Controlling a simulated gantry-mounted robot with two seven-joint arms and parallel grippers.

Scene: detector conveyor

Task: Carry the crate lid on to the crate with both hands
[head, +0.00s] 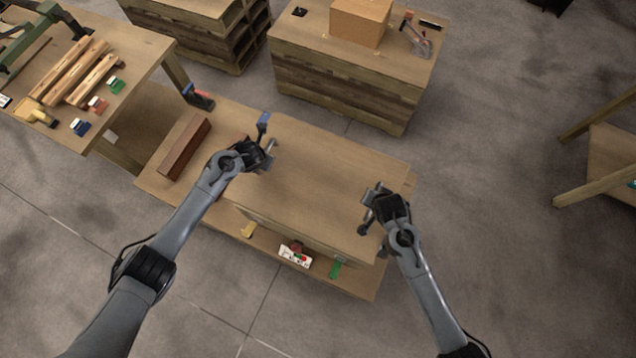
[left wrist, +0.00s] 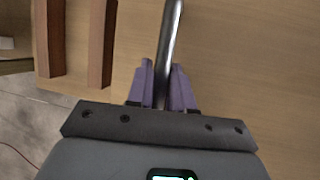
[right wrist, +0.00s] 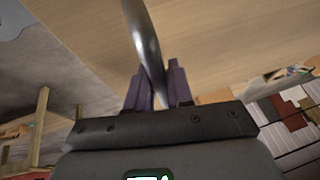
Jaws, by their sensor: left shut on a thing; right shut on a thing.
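The crate lid (head: 312,172) is a broad, flat light-wood panel in the middle of the head view, above the low wooden bench. My left gripper (head: 262,158) is shut on a metal bar handle (left wrist: 171,45) at the lid's left end. My right gripper (head: 372,205) is shut on the metal handle (right wrist: 143,35) at the lid's right end. The lid looks roughly level. The crate is not clearly visible; the lid hides what lies under it. I cannot tell whether the lid touches anything below.
A reddish-brown block (head: 185,148) lies on the bench left of the lid. Small coloured items, including a white-and-red one (head: 295,255), lie along its front edge. A table with timber (head: 75,72) stands at left. A pallet stack with a cardboard box (head: 360,22) stands behind.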

